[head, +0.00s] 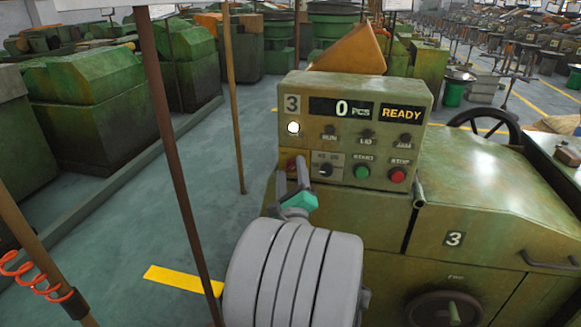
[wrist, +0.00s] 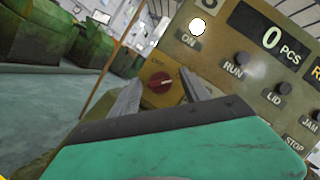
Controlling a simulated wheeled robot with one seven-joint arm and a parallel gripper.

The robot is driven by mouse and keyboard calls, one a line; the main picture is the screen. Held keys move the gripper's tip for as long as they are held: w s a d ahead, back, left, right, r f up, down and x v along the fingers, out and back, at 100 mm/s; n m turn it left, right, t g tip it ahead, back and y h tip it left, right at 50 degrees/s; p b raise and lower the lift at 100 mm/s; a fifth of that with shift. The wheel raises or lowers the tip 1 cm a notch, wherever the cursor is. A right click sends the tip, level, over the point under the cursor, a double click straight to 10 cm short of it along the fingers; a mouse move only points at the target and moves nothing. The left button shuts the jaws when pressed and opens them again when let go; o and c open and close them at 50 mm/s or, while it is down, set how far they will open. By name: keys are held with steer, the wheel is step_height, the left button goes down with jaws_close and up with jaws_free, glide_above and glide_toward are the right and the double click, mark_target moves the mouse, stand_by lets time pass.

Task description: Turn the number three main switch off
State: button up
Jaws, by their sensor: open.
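The number three machine's control panel (head: 356,97) carries a 3, a lit white lamp and a display reading 0 PCS and READY. The main switch, a round red knob (wrist: 161,84) on a yellow plate, is at the panel's lower left; a light mark on it points roughly right in the wrist view. In the head view only a little red of the knob (head: 291,163) shows behind my fingers. My gripper (head: 292,172) is open in front of the switch. In the wrist view its fingers (wrist: 163,97) stand either side of the knob; contact cannot be told.
Right of the switch are a black selector (head: 325,169), a green START button (head: 362,172) and a red STOP button (head: 397,175). A metal handle (head: 418,193) juts out at the panel's right. Thin brown posts (head: 233,100) stand to the left, with open floor (head: 215,215) between.

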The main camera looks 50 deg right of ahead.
steer(key=shift+d, duration=0.1)
jaws_close()
stand_by(0.6)
